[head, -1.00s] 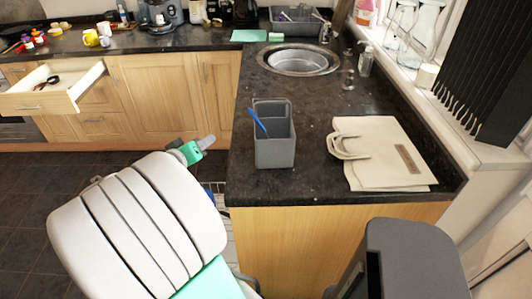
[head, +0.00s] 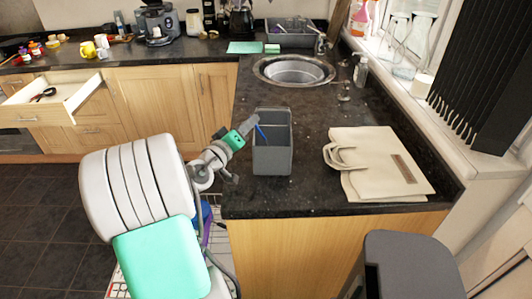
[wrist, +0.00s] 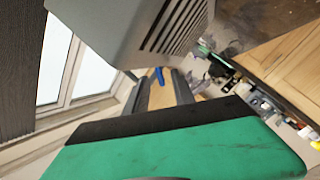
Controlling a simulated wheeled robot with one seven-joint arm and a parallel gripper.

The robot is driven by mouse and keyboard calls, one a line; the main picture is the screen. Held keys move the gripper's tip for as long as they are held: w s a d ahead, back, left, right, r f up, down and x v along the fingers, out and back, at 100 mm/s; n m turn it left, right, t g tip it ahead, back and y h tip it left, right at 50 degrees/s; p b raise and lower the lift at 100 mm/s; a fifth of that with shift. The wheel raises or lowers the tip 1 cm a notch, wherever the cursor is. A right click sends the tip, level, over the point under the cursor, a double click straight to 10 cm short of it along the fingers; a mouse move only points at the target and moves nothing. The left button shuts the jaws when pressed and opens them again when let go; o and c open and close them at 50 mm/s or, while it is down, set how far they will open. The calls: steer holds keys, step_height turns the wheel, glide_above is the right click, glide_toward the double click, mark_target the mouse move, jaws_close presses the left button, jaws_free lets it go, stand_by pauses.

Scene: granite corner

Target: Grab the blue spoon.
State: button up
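The blue spoon (head: 261,131) leans in the grey container (head: 272,156) on the dark counter, its upper end showing at the left rim. The rest of it is hidden inside. My gripper (head: 251,118) is at the container's left side, close to the spoon's upper end. In the wrist view my gripper (wrist: 161,92) has its two fingers apart, with the tip of the blue spoon (wrist: 159,74) seen between them. I cannot tell whether a finger touches it. The grey container (wrist: 135,28) fills the top of the wrist view.
A cream bag (head: 375,165) lies on the counter to the right. A round sink (head: 294,71) is behind the container, with a grey dish rack (head: 291,34) farther back. An open drawer (head: 57,95) sticks out at left. The counter between container and sink is clear.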

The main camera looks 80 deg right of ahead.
jaws_close()
stand_by(1.2)
